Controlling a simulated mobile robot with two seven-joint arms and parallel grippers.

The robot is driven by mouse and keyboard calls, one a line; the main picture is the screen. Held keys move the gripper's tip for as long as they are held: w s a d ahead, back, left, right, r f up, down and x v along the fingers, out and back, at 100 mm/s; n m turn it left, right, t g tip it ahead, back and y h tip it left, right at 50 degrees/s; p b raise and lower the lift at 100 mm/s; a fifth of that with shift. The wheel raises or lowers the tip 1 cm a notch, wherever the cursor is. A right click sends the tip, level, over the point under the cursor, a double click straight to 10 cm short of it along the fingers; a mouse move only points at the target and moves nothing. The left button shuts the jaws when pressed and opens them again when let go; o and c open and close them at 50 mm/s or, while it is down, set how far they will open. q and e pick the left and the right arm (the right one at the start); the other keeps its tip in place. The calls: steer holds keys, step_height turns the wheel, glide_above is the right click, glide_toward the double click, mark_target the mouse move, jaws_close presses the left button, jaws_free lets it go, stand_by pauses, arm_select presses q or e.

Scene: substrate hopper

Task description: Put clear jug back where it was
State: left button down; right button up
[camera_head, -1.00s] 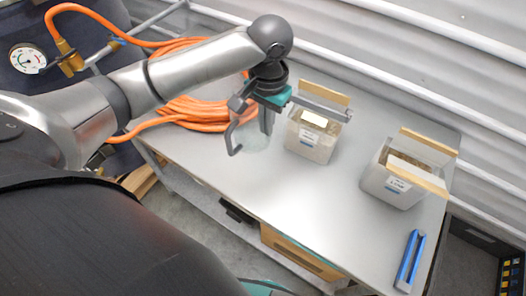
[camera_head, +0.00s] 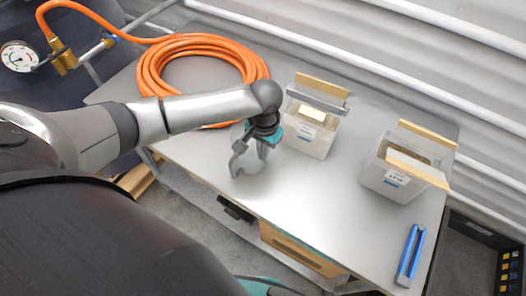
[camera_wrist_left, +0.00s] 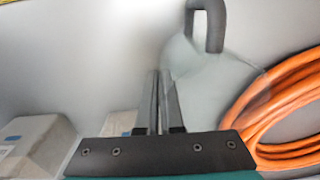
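The clear jug (camera_head: 250,163) is at the front left of the grey table, near its front edge. Its dark grey handle (camera_head: 237,160) points left. My left gripper (camera_head: 262,150) is over the jug's right side. In the left wrist view the jug (camera_wrist_left: 208,75) is see-through and faint, with its handle at the top. The fingers (camera_wrist_left: 158,100) there are close together at the jug's edge, away from the handle, and appear shut on its wall. I cannot tell whether the jug's base touches the table. My right gripper is not in view.
A coiled orange hose (camera_head: 150,75) lies behind the jug. Two clear-walled bins with wooden strips, one in the middle (camera_head: 308,138) and one at right (camera_head: 388,185), stand on the table (camera_head: 310,205). A blue tool (camera_head: 410,256) lies front right. The table's front middle is clear.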

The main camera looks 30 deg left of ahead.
arm_select(q)
steer(key=c, duration=1.5)
jaws_free()
steer(key=shift+f, duration=0.15)
steer(key=o, duration=0.4)
steer(key=r, duration=0.6)
steer(key=r+p, duration=0.1)
steer(key=r, duration=0.5)
steer(key=shift+s+d+r, duration=0.1)
steer(key=shift+d+r, duration=0.1)
